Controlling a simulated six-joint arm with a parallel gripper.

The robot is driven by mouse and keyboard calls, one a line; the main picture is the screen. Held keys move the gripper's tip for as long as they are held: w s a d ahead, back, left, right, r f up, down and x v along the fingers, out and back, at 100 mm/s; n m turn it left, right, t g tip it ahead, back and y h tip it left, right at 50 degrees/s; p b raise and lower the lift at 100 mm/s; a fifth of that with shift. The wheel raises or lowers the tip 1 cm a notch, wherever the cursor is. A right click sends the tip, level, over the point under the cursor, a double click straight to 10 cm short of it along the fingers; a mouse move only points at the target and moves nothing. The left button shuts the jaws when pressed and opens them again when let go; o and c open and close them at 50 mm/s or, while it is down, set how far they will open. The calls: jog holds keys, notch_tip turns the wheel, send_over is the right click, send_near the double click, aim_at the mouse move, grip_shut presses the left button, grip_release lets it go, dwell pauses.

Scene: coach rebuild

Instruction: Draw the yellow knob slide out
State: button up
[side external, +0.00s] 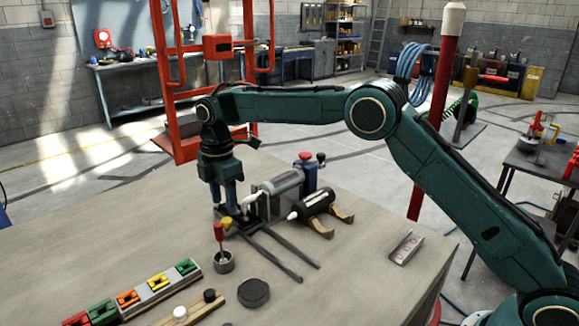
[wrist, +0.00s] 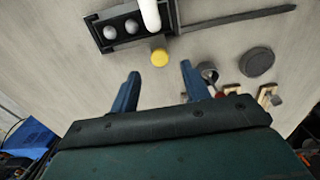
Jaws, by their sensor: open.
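The yellow knob (side external: 227,222) is small and round, at the near end of a dark slide unit on the bench. In the wrist view the yellow knob (wrist: 159,57) shows beside a black tray (wrist: 119,42) that holds grey balls. My gripper (side external: 229,207) points down just above the knob in the side view. In the wrist view my gripper (wrist: 160,68) has its two blue fingers spread, with the knob seen just past the gap between the tips. Nothing is held. The height between tips and knob is hard to judge.
Dark rails (side external: 278,250) run forward from the unit. A grey box (side external: 277,195) and a black cylinder (side external: 316,204) stand right of my gripper. A metal cup (side external: 224,263) holding a red-handled tool and a dark disc (side external: 253,293) stand in front.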

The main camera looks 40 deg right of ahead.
aim_at(226, 219)
jog(key=shift+f, duration=2.45)
grip_shut()
